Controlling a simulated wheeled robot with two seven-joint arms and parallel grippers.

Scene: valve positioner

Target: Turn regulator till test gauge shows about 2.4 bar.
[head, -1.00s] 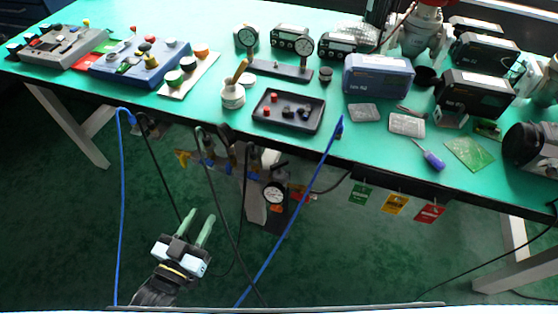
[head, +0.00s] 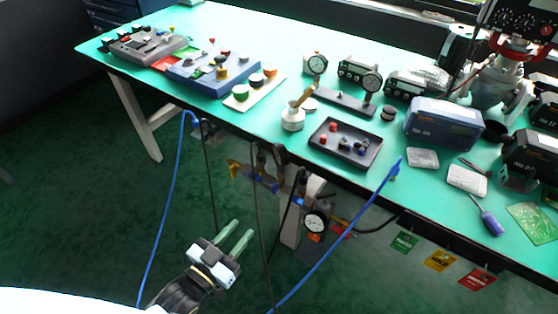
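A round white-faced gauge (head: 316,222) hangs below the table's front edge, in a cluster of fittings and hoses. The regulator cannot be told apart clearly among these fittings (head: 262,180). Which one is the test gauge is unclear, and no dial reading is legible. My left gripper (head: 243,228) is open and empty, with two pale green fingers apart. It is in front of the table, left of the hanging gauge. My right gripper is out of view.
Blue hoses (head: 165,215) and dark hoses (head: 262,225) hang around my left gripper. Green, yellow and red tags (head: 440,260) hang at the right. The green table (head: 270,115) carries a black tray (head: 345,143), control boxes and a screwdriver (head: 488,217). Floor at left is clear.

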